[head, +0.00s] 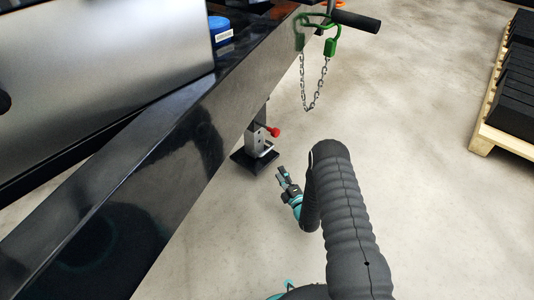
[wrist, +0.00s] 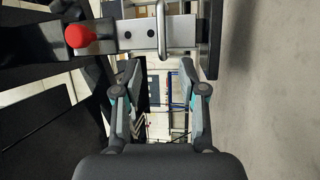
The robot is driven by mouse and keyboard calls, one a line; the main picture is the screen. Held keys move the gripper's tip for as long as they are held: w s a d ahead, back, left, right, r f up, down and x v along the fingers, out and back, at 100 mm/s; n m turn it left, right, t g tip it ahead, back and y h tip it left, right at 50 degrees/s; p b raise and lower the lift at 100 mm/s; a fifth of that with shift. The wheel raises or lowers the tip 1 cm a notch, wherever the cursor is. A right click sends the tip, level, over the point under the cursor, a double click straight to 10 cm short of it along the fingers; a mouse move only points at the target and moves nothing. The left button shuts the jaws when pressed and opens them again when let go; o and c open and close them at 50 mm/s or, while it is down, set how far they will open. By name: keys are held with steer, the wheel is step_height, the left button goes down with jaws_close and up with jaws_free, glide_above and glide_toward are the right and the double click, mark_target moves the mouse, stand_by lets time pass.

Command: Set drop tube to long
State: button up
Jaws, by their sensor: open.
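The silver drop tube (head: 256,138) hangs under the black trailer frame in the head view, with a red knob (head: 272,132) on its side and a black foot plate (head: 243,161) at or near the floor. My gripper (head: 281,174) is right of and below the tube, apart from it. The wrist view is turned sideways: the tube (wrist: 140,36) crosses the top, with the red knob (wrist: 78,36) left and the foot plate (wrist: 211,40) right. A metal loop handle (wrist: 161,30) stands out from the tube. My open, empty fingers (wrist: 160,70) point at the tube near this handle.
The black trailer beam (head: 180,150) runs diagonally above the tube. A green lock with a chain (head: 313,90) hangs from the trailer's front, near a black bar (head: 355,20). A pallet (head: 510,143) with black blocks stands at right. The floor between is clear.

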mark_target(267, 150)
steer(key=b+x, duration=0.1)
steer(key=x, duration=1.2)
steer(key=shift+w+a+f+b, duration=0.15)
steer(key=shift+a+b, duration=0.1)
steer(key=shift+b, duration=0.1)
jaws_close()
